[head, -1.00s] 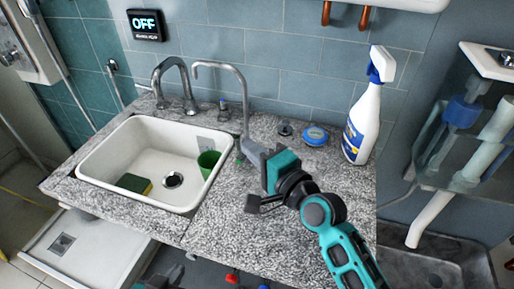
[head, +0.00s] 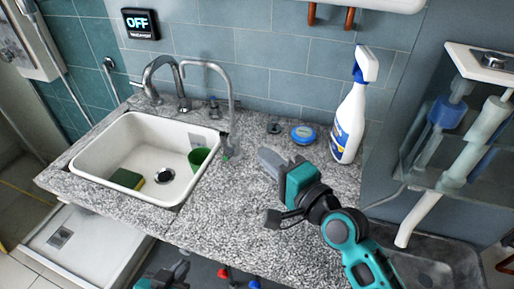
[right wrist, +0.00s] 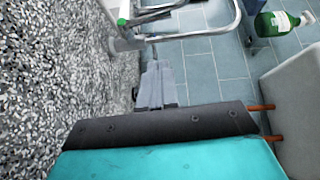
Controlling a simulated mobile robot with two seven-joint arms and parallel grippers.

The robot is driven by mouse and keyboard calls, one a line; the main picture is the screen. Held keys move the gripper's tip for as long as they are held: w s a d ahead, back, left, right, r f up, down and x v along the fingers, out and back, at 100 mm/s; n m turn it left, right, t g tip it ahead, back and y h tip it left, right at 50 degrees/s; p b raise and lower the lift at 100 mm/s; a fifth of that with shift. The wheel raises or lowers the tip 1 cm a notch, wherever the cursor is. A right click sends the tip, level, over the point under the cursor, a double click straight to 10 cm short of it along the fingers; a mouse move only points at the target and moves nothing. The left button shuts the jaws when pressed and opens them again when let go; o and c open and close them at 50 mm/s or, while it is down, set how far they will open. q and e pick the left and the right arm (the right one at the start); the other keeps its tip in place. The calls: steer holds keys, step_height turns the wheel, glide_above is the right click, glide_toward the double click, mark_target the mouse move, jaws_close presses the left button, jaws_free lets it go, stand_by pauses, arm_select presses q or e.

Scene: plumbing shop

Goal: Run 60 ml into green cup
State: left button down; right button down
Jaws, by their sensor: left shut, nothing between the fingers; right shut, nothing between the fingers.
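The green cup (head: 199,158) stands in the right part of the white sink (head: 100,135). A thin gooseneck tap (head: 234,110) rises from the counter right of the sink, with a small green part at its base. A thicker curved tap (head: 181,88) stands behind the sink. No stream of water is visible. A wall display (head: 140,22) reads OFF. My right gripper (head: 264,155) is shut and empty over the counter, right of the thin tap and apart from it; its fingers also show in the right wrist view (right wrist: 158,85). My left gripper (head: 180,268) is shut and empty below the counter front.
A yellow-green sponge (head: 126,179) lies in the sink left of the drain. A white spray bottle (head: 349,120) and a blue round tin (head: 303,134) stand at the back right of the counter. The front right counter (head: 215,215) is clear. Red and blue knobs (head: 223,272) show below.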

steer(key=v, duration=0.5)
steer(key=shift+s+d, duration=0.15)
steer(key=shift+s, duration=0.25)
